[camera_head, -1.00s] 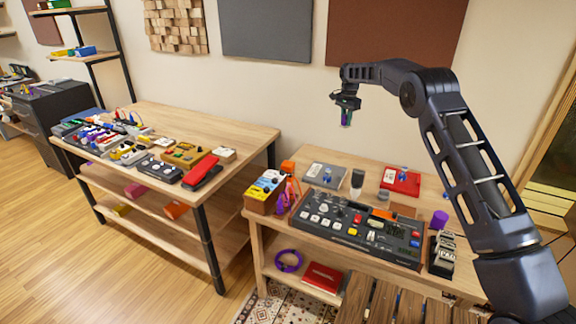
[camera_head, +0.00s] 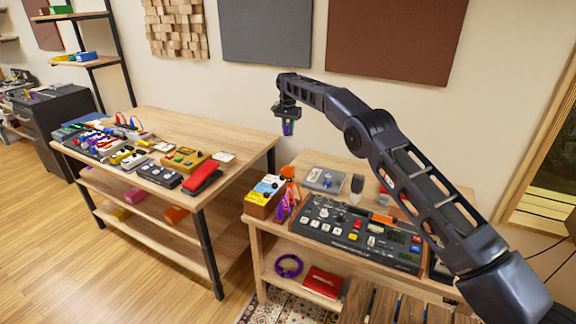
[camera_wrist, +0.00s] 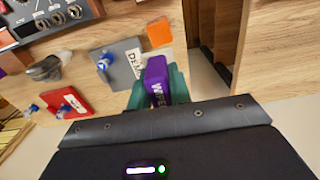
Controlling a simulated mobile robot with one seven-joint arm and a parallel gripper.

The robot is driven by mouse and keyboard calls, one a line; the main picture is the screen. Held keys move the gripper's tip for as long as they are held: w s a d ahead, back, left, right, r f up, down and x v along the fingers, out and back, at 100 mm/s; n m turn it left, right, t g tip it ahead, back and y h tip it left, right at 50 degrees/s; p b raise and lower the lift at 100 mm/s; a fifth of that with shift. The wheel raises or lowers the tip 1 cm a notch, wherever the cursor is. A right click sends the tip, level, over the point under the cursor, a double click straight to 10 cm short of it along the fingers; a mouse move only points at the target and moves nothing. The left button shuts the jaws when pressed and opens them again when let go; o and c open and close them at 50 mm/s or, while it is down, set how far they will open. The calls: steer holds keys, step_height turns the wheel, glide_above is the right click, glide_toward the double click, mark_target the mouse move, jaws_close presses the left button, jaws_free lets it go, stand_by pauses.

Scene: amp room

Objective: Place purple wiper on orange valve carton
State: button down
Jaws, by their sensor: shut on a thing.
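My gripper (camera_head: 288,129) is shut on the purple wiper (camera_wrist: 156,84), held in the air above the back of the right-hand table. The wiper stands between the green fingers in the wrist view, with white lettering on its side; only a small purple patch shows in the head view. A small orange box (camera_head: 288,169), likely the orange valve carton, stands at the back left of that table, below my gripper. It also shows in the wrist view (camera_wrist: 158,32), just beyond the wiper and apart from it.
A grey box (camera_head: 325,179) with a blue knob stands right of the orange box. A yellow-and-blue box (camera_head: 265,194) and purple and orange items stand in front of it. A large mixer (camera_head: 360,236) fills the table's front. The left table (camera_head: 225,135) holds many pedals.

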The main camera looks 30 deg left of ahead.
mark_target(288, 138)
step_height(288, 138, down, 17)
steer(key=shift+r, duration=0.1)
stand_by(0.5)
steer(key=c, duration=1.3)
jaws_free()
steer(key=shift+f, duration=0.2)
step_height(288, 138, up, 12)
steer(key=shift+r, duration=0.15)
steer(key=shift+w+r, duration=0.1)
